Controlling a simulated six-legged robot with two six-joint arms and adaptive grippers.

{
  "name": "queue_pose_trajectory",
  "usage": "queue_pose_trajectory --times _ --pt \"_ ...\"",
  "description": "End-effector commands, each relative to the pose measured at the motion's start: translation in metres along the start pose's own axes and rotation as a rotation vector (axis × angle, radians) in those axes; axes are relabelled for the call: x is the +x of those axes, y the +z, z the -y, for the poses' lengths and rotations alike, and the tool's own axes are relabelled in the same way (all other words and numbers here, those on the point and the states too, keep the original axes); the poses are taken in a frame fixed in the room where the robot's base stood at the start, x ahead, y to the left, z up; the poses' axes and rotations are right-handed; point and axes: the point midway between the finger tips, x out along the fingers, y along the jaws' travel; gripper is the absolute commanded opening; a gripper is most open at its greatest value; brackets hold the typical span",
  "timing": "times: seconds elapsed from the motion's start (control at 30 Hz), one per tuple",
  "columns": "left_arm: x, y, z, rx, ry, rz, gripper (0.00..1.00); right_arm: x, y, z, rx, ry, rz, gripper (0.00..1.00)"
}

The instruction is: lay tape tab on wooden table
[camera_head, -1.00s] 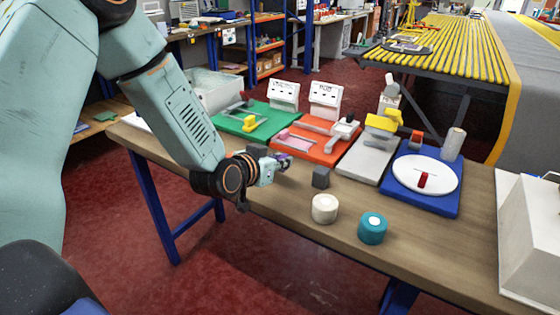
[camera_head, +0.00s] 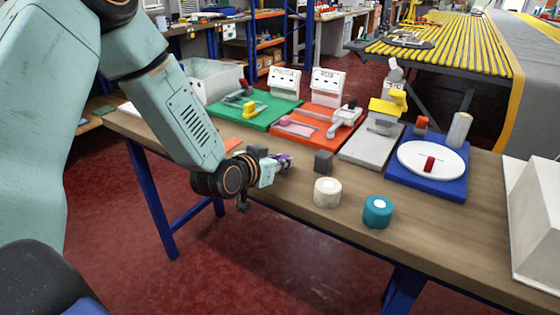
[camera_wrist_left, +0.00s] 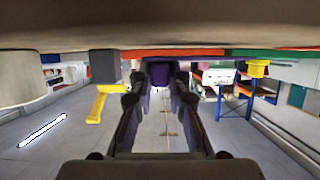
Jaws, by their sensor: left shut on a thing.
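The wooden table (camera_head: 288,202) runs across the head view. My left gripper (camera_head: 284,163) is low over its front part, beside a small dark grey block (camera_head: 323,161). In the left wrist view its fingers (camera_wrist_left: 160,78) are closed on a small purple piece (camera_wrist_left: 160,70), probably the tape tab, mostly hidden between the fingertips. The table shows along the top of that view. I cannot tell whether the purple piece touches the table. My right gripper is not in view.
A white roll (camera_head: 327,192) and a teal roll (camera_head: 377,211) stand on the front part. Green (camera_head: 283,109), red-orange (camera_head: 318,135), grey (camera_head: 362,151) and blue (camera_head: 430,184) fixtures line the back. A pale box (camera_head: 540,215) stands at the right. Bare wood lies between the rolls and that box.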

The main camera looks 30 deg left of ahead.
Motion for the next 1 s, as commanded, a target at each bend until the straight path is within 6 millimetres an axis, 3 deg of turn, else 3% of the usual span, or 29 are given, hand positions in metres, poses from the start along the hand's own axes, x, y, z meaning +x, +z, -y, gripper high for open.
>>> queue_pose_trajectory --times 0.63,0.67,1.0 --pt "0.0046 0.0108 0.0000 0.000 0.000 0.000 0.00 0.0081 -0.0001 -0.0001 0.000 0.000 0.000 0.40" --pt "0.0046 0.0109 0.0000 0.000 0.000 0.000 0.17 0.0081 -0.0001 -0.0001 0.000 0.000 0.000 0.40" --pt "0.0043 0.0102 0.0000 0.000 0.000 0.000 0.42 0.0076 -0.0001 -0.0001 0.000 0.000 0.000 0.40"
